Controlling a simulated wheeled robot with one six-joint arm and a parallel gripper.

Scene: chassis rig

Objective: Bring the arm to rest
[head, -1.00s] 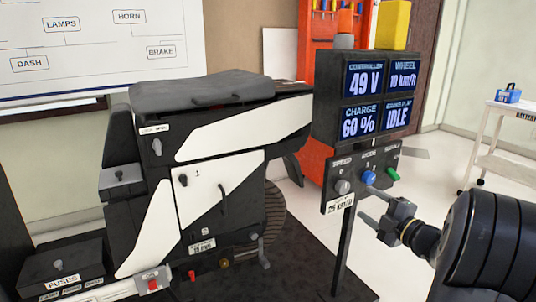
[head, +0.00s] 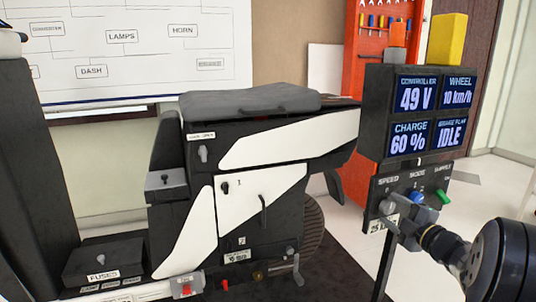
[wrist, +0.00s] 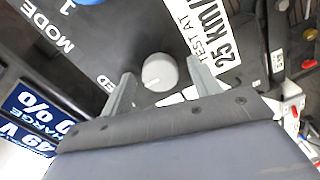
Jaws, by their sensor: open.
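My gripper (head: 402,219) is at the lower right in the head view, in front of the control panel (head: 380,188) under the display box. In the wrist view my gripper (wrist: 163,92) has its two fingers apart, one on each side of the grey speed knob (wrist: 159,72). Nothing else is between the fingers. I cannot tell whether they touch the knob. In the head view the speed knob (head: 387,207) shows just left of the fingers. The blue mode knob (head: 417,198) is above the gripper and the green switch (head: 443,196) is to its right.
The display box (head: 418,112) reads 49 V, 10 km/h, 60 % and IDLE. The black and white chassis rig (head: 262,190) stands to the left, with a fuse box (head: 103,262) at its lower left. An orange tool rack (head: 372,60) stands behind.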

